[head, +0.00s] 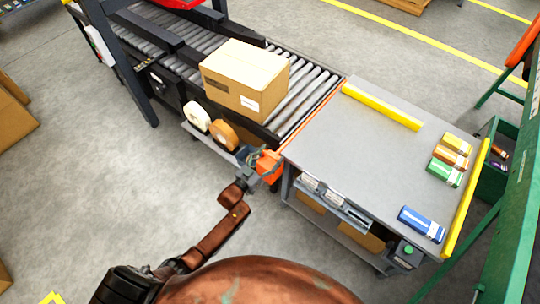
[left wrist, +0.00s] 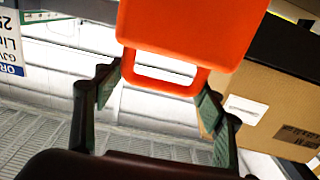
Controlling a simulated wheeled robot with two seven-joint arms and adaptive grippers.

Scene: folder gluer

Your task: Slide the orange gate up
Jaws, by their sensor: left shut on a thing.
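The orange gate (head: 269,168) is at the end of the roller conveyor, by the near corner of the grey table. In the left wrist view its orange plate (left wrist: 190,30) fills the top middle, with a loop-shaped handle at its lower edge. My left gripper (head: 252,160) is at the gate in the head view. In the left wrist view the fingers of my left gripper (left wrist: 160,80) are on both sides of the handle, shut on it. My right gripper is in neither view.
A cardboard box (head: 245,78) sits on the rollers near the gate. Tape rolls (head: 223,134) are on a side shelf beside my left gripper. The grey table (head: 350,140) holds a yellow bar (head: 382,107) and several small boxes.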

